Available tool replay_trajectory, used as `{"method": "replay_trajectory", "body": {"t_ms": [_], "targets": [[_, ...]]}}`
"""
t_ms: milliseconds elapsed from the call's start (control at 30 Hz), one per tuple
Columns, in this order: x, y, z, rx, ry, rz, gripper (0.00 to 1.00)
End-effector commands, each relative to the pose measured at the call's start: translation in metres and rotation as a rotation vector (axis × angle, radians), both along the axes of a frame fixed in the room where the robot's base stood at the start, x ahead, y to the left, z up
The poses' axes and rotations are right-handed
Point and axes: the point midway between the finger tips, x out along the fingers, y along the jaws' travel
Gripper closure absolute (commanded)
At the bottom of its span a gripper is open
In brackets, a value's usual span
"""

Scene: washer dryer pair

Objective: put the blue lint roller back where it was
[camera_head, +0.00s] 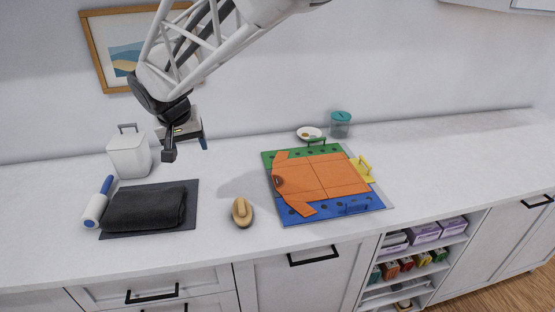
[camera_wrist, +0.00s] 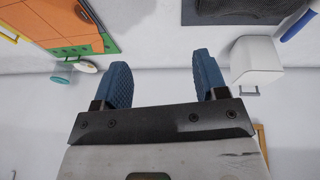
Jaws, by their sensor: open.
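The lint roller (camera_head: 95,209) has a white roll and a blue handle. In the head view it lies on the counter at the far left, beside the dark folded towel (camera_head: 145,207), with its handle pointing to the back. I cannot tell whether it touches the mat under the towel. My gripper (camera_head: 186,148) is above the back of the counter, right of the white lidded canister and well apart from the roller. In the wrist view its blue fingers (camera_wrist: 163,82) are spread with nothing between them.
The towel lies on a dark grey mat (camera_head: 190,208). The white canister (camera_head: 129,156) stands behind it. A coloured board with an orange shirt shape (camera_head: 320,177), a small dish (camera_head: 308,133) and a teal-lidded jar (camera_head: 340,126) are further right. The right counter is clear.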

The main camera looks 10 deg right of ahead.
Motion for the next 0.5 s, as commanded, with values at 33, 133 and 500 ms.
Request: {"method": "replay_trajectory", "body": {"t_ms": [33, 133, 500], "targets": [[-0.011, -0.022, 0.004, 0.003, 0.004, -0.009, 0.34], [-0.032, -0.056, 0.010, 0.010, 0.016, -0.015, 0.34], [-0.125, -0.163, 0.014, 0.043, 0.045, -0.034, 0.34]]}}
